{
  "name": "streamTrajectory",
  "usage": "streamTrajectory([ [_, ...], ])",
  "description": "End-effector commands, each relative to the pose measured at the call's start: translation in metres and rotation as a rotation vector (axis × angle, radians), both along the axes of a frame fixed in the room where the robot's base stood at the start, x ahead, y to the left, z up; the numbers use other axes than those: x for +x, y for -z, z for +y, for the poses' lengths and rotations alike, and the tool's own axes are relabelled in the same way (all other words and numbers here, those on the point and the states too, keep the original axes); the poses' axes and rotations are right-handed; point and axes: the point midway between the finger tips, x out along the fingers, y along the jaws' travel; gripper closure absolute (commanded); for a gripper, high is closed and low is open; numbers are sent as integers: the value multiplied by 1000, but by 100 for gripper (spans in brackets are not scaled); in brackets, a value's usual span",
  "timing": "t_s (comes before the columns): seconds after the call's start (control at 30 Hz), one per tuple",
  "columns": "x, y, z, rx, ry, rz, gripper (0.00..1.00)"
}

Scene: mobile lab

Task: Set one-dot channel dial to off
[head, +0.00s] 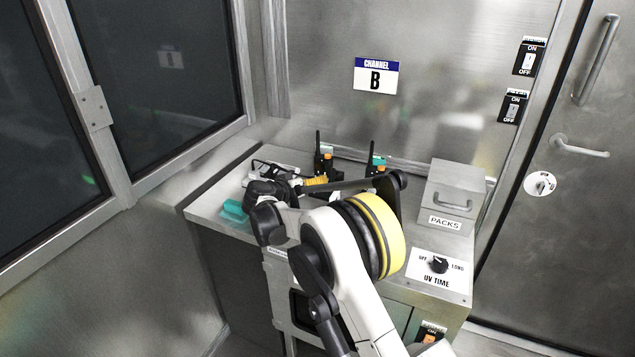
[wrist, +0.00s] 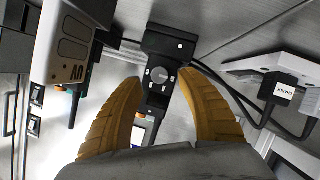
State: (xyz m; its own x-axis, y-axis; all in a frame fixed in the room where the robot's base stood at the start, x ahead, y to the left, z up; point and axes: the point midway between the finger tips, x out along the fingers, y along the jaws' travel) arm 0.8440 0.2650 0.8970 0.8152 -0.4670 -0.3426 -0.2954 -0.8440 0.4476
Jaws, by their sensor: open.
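In the wrist view, a black unit with a round grey dial (wrist: 159,76) and small white marks lies straight ahead. My gripper (wrist: 158,84) is open, with one yellow finger on each side of the dial. I cannot tell whether the fingers touch it. No single-dot mark can be made out, and the dial's setting is too small to read. In the head view, my gripper (head: 314,181) is over the back of the counter, and my arm hides much of that area. The dial cannot be made out there.
Two black handheld radios (head: 325,160) (head: 376,162) stand at the back of the counter (head: 222,199). A metal PACKS box (head: 452,197) and a UV TIME dial (head: 438,264) are at the right. In the wrist view, cables and a white-topped device (wrist: 280,66) lie at right.

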Motion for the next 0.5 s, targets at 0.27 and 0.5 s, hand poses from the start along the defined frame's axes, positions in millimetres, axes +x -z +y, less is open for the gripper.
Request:
streamTrajectory([
  [0.27,-34,-15,20,0,-2,-1,55],
  [0.5,-43,-18,24,-1,2,-1,55],
])
